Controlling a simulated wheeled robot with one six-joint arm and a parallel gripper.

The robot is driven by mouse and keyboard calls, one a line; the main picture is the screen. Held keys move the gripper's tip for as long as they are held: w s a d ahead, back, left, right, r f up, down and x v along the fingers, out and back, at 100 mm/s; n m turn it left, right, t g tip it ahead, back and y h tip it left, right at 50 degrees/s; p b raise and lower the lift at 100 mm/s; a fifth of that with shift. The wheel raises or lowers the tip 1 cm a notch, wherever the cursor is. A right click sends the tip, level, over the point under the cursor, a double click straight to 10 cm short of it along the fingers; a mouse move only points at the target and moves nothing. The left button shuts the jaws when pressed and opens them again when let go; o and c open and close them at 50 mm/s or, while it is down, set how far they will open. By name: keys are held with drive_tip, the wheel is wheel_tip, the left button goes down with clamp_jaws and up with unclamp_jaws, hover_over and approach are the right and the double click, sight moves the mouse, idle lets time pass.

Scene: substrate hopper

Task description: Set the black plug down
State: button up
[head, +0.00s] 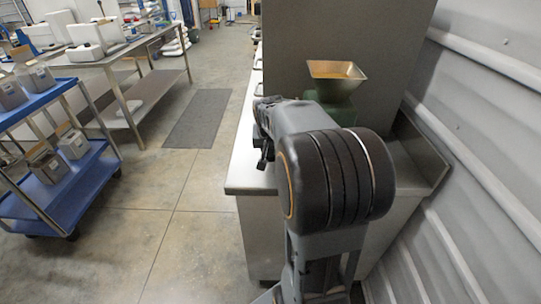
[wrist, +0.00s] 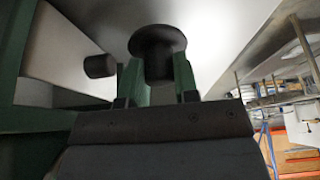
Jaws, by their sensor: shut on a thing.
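The black plug (wrist: 157,42) has a wide round disc and a narrower stem. In the wrist view, my gripper (wrist: 158,66) is shut on the stem, with one green finger on either side. The disc sits just beyond the fingertips. A pale smooth surface fills the view behind the plug; I cannot tell whether the plug touches it. In the head view, my arm hides the plug and most of the gripper. The hopper, with a metal funnel (head: 336,70) holding tan material and a green body (head: 338,105), stands on the steel bench behind my arm.
A steel bench (head: 240,178) stands against the ribbed wall at right. A blue cart (head: 84,186) with grey containers is at left. A long steel table (head: 128,50) stands behind it. A short black cylinder (wrist: 98,66) and green frame (wrist: 18,60) lie left in the wrist view.

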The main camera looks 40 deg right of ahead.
sight(270, 155)
drive_tip(key=shift+f, duration=1.55)
drive_tip(key=shift+f+b, duration=0.15)
drive_tip(key=shift+b, duration=0.2)
drive_tip(key=o, duration=1)
